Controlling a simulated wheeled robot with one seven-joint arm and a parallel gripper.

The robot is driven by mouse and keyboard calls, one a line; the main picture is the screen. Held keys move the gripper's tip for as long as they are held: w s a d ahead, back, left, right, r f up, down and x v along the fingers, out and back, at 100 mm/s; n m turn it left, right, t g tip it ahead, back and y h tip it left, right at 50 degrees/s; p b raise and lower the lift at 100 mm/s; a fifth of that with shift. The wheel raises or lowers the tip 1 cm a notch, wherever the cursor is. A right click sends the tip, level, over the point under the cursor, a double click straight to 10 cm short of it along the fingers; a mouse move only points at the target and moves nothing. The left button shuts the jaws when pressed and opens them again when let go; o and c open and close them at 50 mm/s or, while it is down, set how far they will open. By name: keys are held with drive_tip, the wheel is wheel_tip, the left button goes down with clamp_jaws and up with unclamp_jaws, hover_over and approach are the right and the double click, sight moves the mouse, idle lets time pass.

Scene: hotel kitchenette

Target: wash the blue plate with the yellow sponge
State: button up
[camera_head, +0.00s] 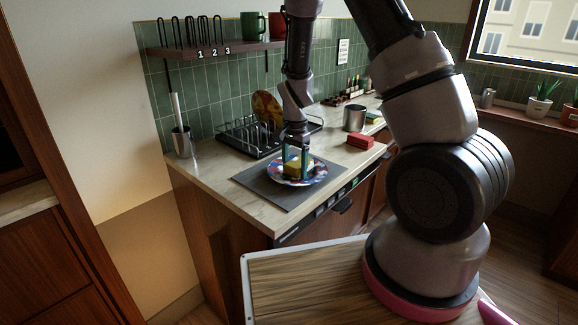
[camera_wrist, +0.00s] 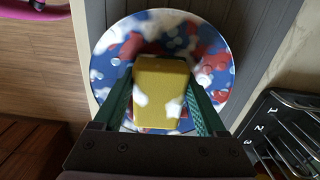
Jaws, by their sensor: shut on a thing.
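The blue plate (camera_head: 312,177) lies on a grey mat (camera_head: 262,186) on the counter. It is blue with red patches, and white foam-like blobs cover parts of it. It also shows in the wrist view (camera_wrist: 112,75). My gripper (camera_head: 293,165) points down over the plate. Its two green fingers are shut on the yellow sponge (camera_wrist: 162,85), one on each side. The sponge has white foam spots on it and also shows in the head view (camera_head: 293,168). It is at the plate's surface; the exact contact beneath it is hidden.
A black dish rack (camera_head: 240,135) with a patterned plate (camera_head: 267,108) stands behind the mat. A red block (camera_head: 360,141) and a metal pot (camera_head: 354,118) are to the right. A metal holder (camera_head: 182,143) stands at the left. The mat's front is clear.

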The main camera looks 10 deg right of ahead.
sight(286, 164)
drive_tip(key=shift+s+d, duration=0.2)
drive_tip(key=shift+s, duration=0.15)
drive_tip(key=shift+w+a+f, duration=0.1)
drive_tip(key=shift+w+a, duration=0.55)
drive_tip(key=shift+w, duration=0.2)
drive_tip(key=shift+w+a, duration=0.6)
drive_tip(key=shift+w, duration=0.2)
drive_tip(key=shift+s+d+f, duration=0.1)
drive_tip(key=shift+s+d, duration=0.55)
drive_tip(key=shift+s, duration=0.25)
drive_tip(key=shift+s+d+f, duration=0.1)
drive_tip(key=shift+s+d, duration=0.55)
drive_tip(key=shift+s, duration=0.2)
drive_tip(key=shift+r, duration=0.1)
drive_tip(key=shift+w+r, duration=0.1)
drive_tip(key=shift+r, duration=4.2)
drive_tip(key=shift+w, duration=0.1)
